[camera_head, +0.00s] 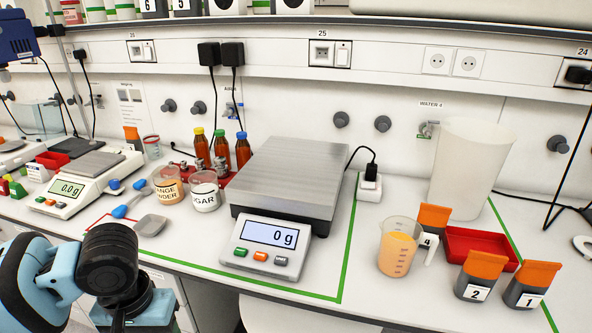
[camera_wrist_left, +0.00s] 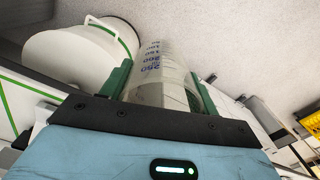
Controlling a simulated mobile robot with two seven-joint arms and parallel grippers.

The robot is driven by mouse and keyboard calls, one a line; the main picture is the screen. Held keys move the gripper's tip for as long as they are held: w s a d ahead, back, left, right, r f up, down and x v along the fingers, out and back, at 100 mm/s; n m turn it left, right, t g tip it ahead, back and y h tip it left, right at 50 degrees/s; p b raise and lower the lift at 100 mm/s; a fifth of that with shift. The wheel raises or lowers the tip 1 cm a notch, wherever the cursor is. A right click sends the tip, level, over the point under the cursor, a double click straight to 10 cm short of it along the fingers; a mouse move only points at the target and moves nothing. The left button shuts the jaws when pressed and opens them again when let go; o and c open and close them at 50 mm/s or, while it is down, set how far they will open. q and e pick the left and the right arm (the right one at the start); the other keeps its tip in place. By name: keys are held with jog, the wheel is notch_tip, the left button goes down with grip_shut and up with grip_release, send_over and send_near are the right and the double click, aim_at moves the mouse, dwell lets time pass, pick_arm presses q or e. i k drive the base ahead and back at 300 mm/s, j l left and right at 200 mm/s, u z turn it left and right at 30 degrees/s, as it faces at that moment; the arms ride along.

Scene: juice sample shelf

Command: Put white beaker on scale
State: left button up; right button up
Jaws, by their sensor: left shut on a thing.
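In the left wrist view my left gripper (camera_wrist_left: 165,90) has its green fingers on both sides of a clear beaker (camera_wrist_left: 160,66) with blue graduation marks, shut on it. In the head view my left arm is at the bottom left; its fingers and the held beaker do not show there. A large scale (camera_head: 290,175) with a bare steel plate stands mid-bench and reads 0 g. A smaller scale (camera_head: 75,190) at the left reads 0.0 g, its plate also bare. A tall, whitish, translucent beaker (camera_head: 468,165) stands at the back right. My right gripper is not in view.
Powder (camera_head: 168,186) and sugar (camera_head: 204,191) jars and brown bottles (camera_head: 242,150) stand left of the large scale. To its right are an orange-filled jug (camera_head: 398,246), a red tray (camera_head: 480,247) and orange-topped containers (camera_head: 480,276). A white round object (camera_wrist_left: 75,52) lies beyond the held beaker.

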aim_at(287, 176)
jog(key=z, duration=2.75)
jog(key=k+j, duration=1.2)
jog(key=j, duration=0.25)
jog(key=k+j, duration=0.55)
jog(key=j, duration=0.15)
jog(key=i+j, duration=0.15)
